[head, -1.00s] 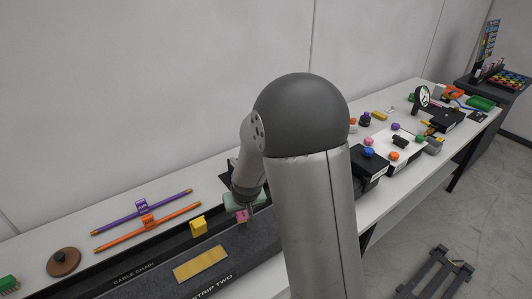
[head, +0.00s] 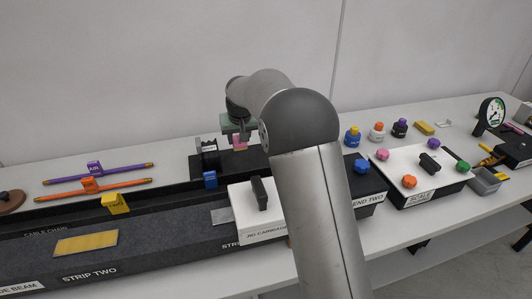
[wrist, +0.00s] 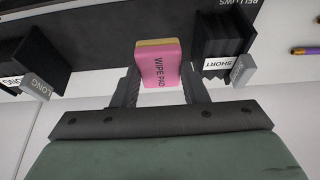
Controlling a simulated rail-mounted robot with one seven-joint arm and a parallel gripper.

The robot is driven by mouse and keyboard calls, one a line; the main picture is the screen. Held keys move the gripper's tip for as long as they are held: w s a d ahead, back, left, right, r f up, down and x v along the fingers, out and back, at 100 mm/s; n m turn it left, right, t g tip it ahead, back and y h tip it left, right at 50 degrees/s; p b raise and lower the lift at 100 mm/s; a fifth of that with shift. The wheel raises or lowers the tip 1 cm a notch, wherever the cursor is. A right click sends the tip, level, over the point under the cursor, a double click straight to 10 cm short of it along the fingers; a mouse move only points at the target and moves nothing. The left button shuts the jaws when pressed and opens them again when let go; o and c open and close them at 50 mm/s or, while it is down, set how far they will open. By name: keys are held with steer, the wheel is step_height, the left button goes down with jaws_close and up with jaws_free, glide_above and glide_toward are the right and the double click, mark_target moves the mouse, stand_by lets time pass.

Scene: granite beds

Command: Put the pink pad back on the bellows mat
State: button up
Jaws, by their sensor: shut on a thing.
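The pink pad (wrist: 158,66), marked WIPE PAD with a yellow layer along one edge, is between the two fingers of my gripper (wrist: 160,78) in the wrist view. My gripper is shut on it. The pad also shows in the head view (head: 240,141), below my green-grey gripper body (head: 235,124). The black bellows mat (head: 245,162) lies behind the white carriage. In the wrist view the mat (wrist: 110,28) lies beyond the pad, which overlaps its near edge. I cannot tell the gap between them.
Black folded blocks marked LONG (wrist: 38,58) and SHORT (wrist: 222,36) stand either side of the pad. A white carriage with a black handle (head: 257,212) sits on the strip in front. A blue clip (head: 210,179) is near the mat's left front.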

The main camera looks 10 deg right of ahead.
steer(key=w+d+f+p, duration=0.1)
steer(key=w+d+f, duration=0.2)
steer(key=w+d+f+p, duration=0.1)
steer(key=w+d+f, duration=0.2)
steer(key=d+f, duration=0.1)
steer(key=shift+w+d+f, duration=0.2)
steer(key=shift+w+f, duration=0.1)
steer(key=shift+w+d+f, duration=0.1)
steer(key=shift+f, duration=0.1)
steer(key=shift+w+d+f+p, duration=0.15)
steer(key=shift+f+p, duration=0.25)
steer(key=shift+f, duration=1.45)
steer(key=o, duration=1.1)
steer(key=shift+r+p, duration=0.25)
steer(key=shift+p, duration=0.05)
steer(key=b+v, duration=0.2)
steer(key=v, duration=1)
